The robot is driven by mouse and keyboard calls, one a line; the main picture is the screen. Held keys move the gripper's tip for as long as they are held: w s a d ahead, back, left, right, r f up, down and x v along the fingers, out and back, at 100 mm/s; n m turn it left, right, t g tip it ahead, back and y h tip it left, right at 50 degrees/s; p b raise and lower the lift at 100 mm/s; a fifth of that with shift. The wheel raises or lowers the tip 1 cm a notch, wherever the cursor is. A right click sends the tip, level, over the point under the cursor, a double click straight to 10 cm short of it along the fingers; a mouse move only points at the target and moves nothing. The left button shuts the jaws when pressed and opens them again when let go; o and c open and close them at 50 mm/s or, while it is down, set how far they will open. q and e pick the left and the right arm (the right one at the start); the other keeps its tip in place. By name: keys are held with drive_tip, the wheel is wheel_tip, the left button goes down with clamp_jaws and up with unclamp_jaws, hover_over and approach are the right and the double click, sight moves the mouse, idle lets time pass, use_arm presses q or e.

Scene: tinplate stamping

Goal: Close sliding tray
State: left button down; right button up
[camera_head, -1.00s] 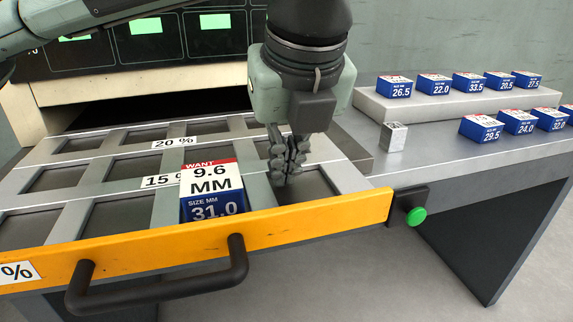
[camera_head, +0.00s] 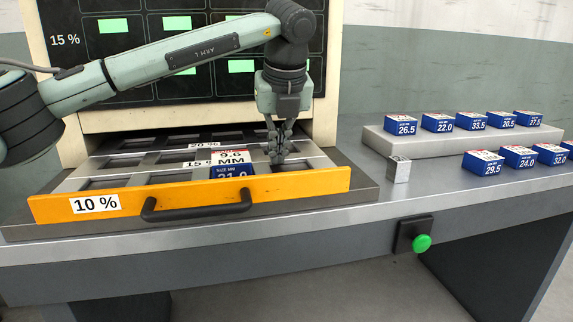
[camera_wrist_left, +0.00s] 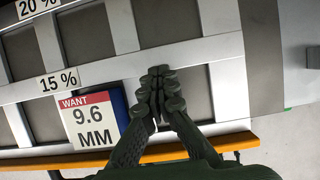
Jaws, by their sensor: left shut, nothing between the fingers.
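The sliding tray has an orange front panel (camera_head: 285,189) with a black handle (camera_head: 197,211) and a 10 % label. It is part-way out of the cream machine, its front set back from the bench edge. Rows of its compartments show behind the panel. My left gripper (camera_head: 279,160) is shut and empty, fingertips down at the front right compartment. In the left wrist view the fingers (camera_wrist_left: 161,88) appear over that compartment, beside the block. Whether they touch the tray is unclear. A blue block (camera_head: 232,170) marked WANT 9.6 MM stands in the compartment to its left. My right gripper is not in view.
Blue size blocks (camera_head: 484,163) stand in rows at right, some on a raised grey slab (camera_head: 440,146). A small metal cube (camera_head: 399,169) stands between them and the tray. A green button (camera_head: 421,243) is on the bench front. The bench top right of the tray is partly clear.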

use_arm(q)
drive_tip(key=w, duration=0.2)
drive_tip(key=w+p, duration=0.1)
drive_tip(key=shift+w+a+f, duration=0.2)
drive_tip(key=shift+w+a, duration=0.15)
drive_tip(key=shift+a, duration=0.05)
drive_tip(key=shift+w+a+f, duration=0.1)
drive_tip(key=shift+w+a, duration=0.05)
drive_tip(key=shift+w, duration=0.45)
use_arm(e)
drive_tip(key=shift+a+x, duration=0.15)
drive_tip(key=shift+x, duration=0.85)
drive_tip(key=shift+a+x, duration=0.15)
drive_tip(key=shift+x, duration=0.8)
use_arm(q)
drive_tip(key=shift+s+f, duration=0.1)
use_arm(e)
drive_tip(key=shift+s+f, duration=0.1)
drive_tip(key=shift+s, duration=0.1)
